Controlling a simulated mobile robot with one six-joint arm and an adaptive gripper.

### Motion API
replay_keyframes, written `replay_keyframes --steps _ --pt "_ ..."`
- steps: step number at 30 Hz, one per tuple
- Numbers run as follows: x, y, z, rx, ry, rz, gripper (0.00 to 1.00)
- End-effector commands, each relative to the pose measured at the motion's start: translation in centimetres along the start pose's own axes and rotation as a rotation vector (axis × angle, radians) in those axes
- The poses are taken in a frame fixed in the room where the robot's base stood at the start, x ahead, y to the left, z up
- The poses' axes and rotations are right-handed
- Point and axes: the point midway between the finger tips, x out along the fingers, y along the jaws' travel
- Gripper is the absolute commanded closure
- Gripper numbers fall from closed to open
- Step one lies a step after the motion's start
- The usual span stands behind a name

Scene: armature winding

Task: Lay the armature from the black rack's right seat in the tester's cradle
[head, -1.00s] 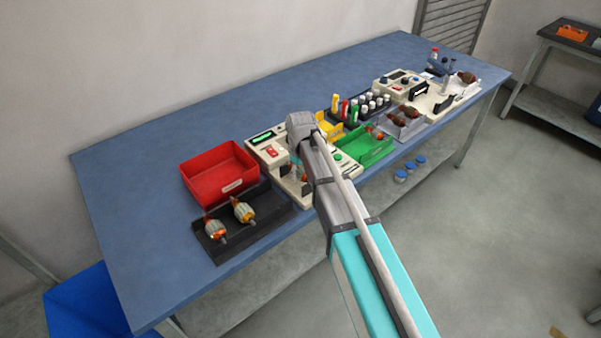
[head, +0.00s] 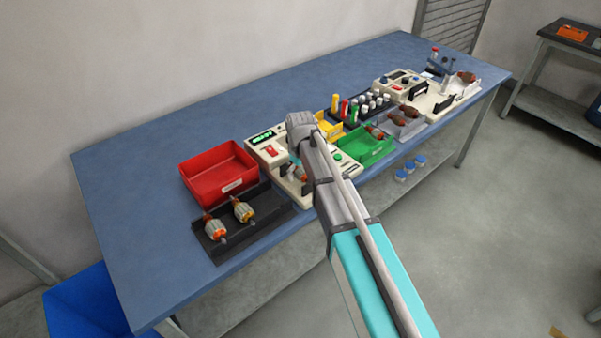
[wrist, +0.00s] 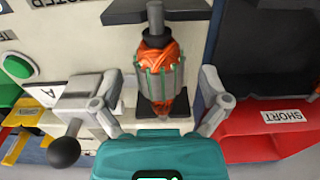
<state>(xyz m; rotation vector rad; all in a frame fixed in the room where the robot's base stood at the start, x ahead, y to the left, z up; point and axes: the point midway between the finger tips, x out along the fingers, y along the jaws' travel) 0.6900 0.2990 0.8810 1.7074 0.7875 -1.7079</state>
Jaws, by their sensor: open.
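An armature with orange windings and a grey-green core (wrist: 162,78) lies at the tester's black cradle support (wrist: 125,103), shaft toward the top of the wrist view. My gripper (wrist: 158,77) is open, with one finger on each side of the armature and gaps showing between them. The cream tester (head: 266,152) shows in the head view, its display lit; my arm hides part of it. The black rack (head: 272,205) holds two armatures, left (head: 214,229) and middle (head: 242,210); its right end looks empty.
A red bin (head: 218,170) stands behind the rack, a green bin (head: 368,148) right of the tester. In the wrist view, a lever with a black knob (wrist: 64,151) is close to my left finger. The bench's back left is clear.

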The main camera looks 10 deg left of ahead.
Motion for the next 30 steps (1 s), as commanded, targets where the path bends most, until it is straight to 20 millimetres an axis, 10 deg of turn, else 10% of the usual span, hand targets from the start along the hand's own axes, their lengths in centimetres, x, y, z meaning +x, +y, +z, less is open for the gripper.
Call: replay_keyframes --steps 30 --pt "-5.5 0.0 0.0 0.0 0.0 0.0 0.05"
